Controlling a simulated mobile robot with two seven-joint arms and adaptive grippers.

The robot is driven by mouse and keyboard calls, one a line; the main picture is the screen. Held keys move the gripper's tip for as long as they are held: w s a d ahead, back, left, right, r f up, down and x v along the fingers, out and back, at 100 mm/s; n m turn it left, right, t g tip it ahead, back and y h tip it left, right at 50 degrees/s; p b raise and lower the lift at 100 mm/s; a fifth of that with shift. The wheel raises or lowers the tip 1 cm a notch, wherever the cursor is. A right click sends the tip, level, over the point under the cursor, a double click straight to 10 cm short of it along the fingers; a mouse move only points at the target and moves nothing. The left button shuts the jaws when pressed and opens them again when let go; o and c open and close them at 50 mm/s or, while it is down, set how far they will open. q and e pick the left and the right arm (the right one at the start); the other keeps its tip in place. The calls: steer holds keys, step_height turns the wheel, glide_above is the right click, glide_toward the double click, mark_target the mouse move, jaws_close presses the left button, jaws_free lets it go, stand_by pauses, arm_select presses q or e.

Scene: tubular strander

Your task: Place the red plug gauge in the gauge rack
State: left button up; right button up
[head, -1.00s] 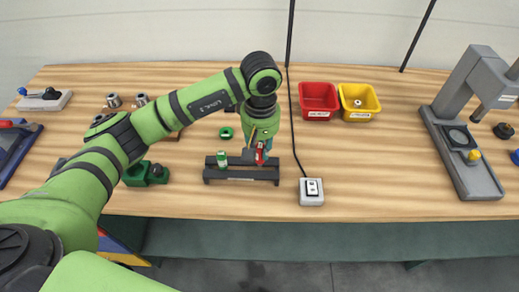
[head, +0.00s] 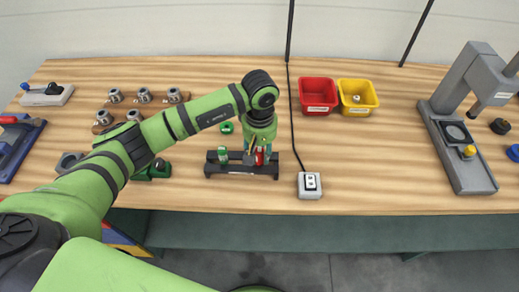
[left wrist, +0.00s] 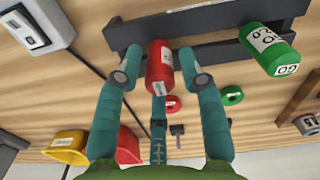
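The red plug gauge (head: 259,158) is at the right part of the dark gauge rack (head: 241,177). In the left wrist view the red gauge (left wrist: 159,64) lies between the teal fingers of my left gripper (left wrist: 159,72), which close in around it. A green plug gauge (head: 223,155) stands in the left part of the rack and also shows in the wrist view (left wrist: 270,48). My right gripper is out of view.
A white switch box (head: 310,185) with a black cable is right of the rack. A red bin (head: 318,95) and yellow bin (head: 358,97) stand behind. A green ring (head: 227,128) lies behind the rack. A grey press stand (head: 458,150) is far right.

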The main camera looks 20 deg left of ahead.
arm_select(q)
steer(key=shift+r, duration=0.1)
steer(key=shift+r+p, duration=0.25)
steer(key=shift+p, duration=0.1)
step_height(320, 180, up, 12)
steer(key=b, duration=0.5)
steer(key=shift+f, duration=0.15)
